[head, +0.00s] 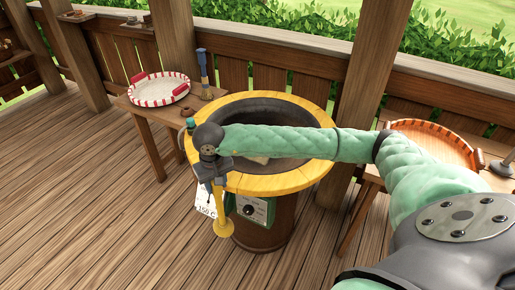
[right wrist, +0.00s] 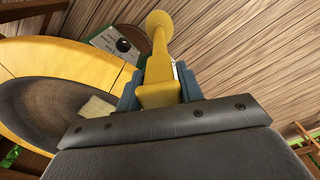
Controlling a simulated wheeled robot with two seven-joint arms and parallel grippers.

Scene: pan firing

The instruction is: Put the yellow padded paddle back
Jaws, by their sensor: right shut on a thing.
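The yellow padded paddle (head: 221,208) is in my right gripper (head: 214,178), at the front left edge of the round kiln-like pan. It hangs roughly upright with its round end down, outside the yellow rim. In the right wrist view the paddle (right wrist: 159,60) stands between the two blue-grey fingers (right wrist: 157,92), with its wide part in the jaws and its round end pointing away. My right gripper is shut on it. My left gripper is in neither view.
The pan's yellow rim (head: 295,182) surrounds a dark bowl holding a pale piece (right wrist: 97,107). A control panel (head: 252,209) and a white tag (head: 204,204) are on its front. A red-white tray (head: 160,103) and blue-handled tool (head: 204,70) stand left; an orange-rimmed tray (head: 440,128) is right.

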